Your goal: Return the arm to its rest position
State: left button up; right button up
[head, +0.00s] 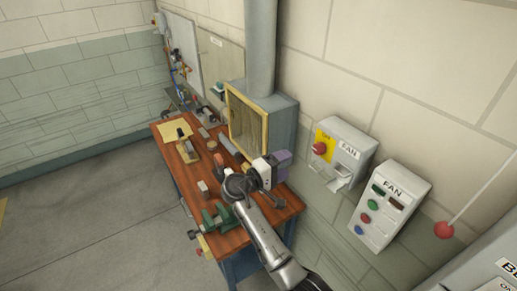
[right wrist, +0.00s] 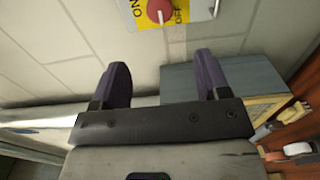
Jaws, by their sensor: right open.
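My right arm (head: 262,238) reaches in from the bottom of the head view, over the near end of the workbench. My right gripper (head: 283,158) has purple fingers and is held up near the wall, beside the grey box with a yellow-edged opening. The right wrist view shows the two fingers of this gripper (right wrist: 162,82) wide apart with nothing between them. My left gripper is not in view.
A wooden workbench (head: 228,238) carries a green vise (head: 218,220), blocks and tools. The grey box (head: 283,104) has a duct above it. Open floor (head: 90,220) lies to the left.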

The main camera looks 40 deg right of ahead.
jog(key=shift+m, duration=0.3)
jog(key=w+a+r+m+t+y, duration=0.1)
jog(key=w+a+m+t+y, duration=0.1)
jog(key=w+a+t+y, duration=0.5)
jog(key=s+a+f+n+t+y+p, duration=0.1)
jog(key=s+a+n+t+y+p, duration=0.15)
jog(key=s+a+t+y, duration=0.45)
jog(key=s+a+f+n+g+y+p, duration=0.1)
jog(key=s+f, duration=0.4)
jog(key=s, duration=0.5)
jog(key=s+a+f+n+g+y+p, duration=0.1)
jog(key=s+a+f+g, duration=0.3)
jog(key=s, duration=0.6)
jog(key=s+a+f+n+g+y+p, duration=0.1)
jog(key=s+a+f+g+y+p, duration=0.1)
jog(key=s+f, duration=0.5)
jog(key=s+a, duration=0.1)
jog(key=s, duration=0.2)
jog(key=shift+s+a+f+n+g, duration=0.2)
jog(key=shift+s+n+g, duration=0.1)
jog(key=shift+n, duration=0.05)
